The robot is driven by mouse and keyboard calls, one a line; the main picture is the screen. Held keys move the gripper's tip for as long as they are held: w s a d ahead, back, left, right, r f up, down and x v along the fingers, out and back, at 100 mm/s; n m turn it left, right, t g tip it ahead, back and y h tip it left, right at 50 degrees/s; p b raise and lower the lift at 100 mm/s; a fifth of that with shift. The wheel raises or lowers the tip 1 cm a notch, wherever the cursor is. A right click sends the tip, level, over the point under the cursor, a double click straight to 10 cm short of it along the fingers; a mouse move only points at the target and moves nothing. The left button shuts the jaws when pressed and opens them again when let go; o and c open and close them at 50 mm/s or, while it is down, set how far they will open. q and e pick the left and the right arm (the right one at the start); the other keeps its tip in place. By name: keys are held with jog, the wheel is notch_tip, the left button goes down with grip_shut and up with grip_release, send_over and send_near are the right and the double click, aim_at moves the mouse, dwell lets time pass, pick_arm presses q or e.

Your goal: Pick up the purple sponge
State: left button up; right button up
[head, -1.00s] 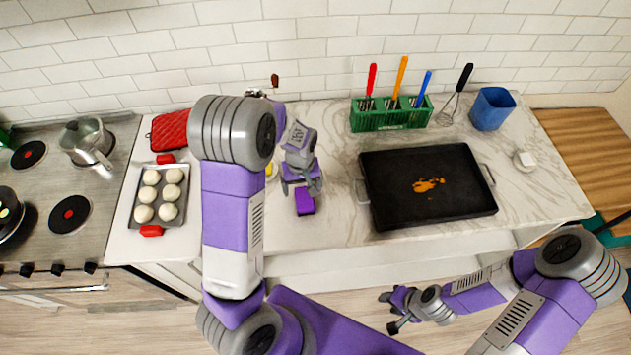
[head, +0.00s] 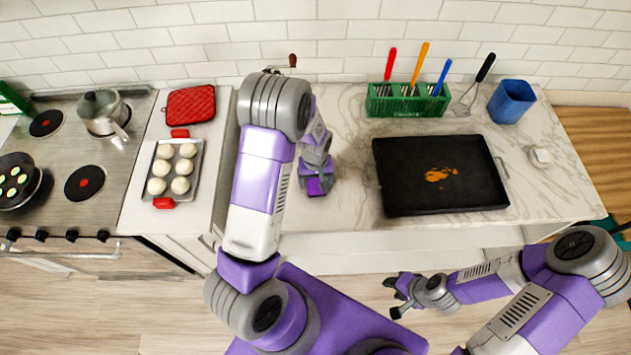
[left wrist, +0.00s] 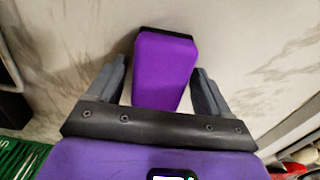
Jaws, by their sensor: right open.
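The purple sponge (head: 316,188) lies on the marble counter, left of the black griddle tray, partly hidden under my left gripper (head: 315,180). In the left wrist view the sponge (left wrist: 163,72) has a dark end and sits between the two grey fingers of my left gripper (left wrist: 160,85). My right gripper (head: 397,297) is open and empty in front of the counter, low at the right.
The black griddle tray (head: 400,190) with an orange stain is right of the sponge. Behind it stand a green utensil holder (head: 408,107) and a blue cup (head: 511,101). A tray of buns (head: 172,172), a red mitt (head: 190,104) and the stove (head: 85,225) are at the left.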

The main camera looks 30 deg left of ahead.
pick_arm(q)
jog(key=c, duration=0.8)
notch_tip(320, 180, up, 10)
jog(key=shift+r, duration=0.1)
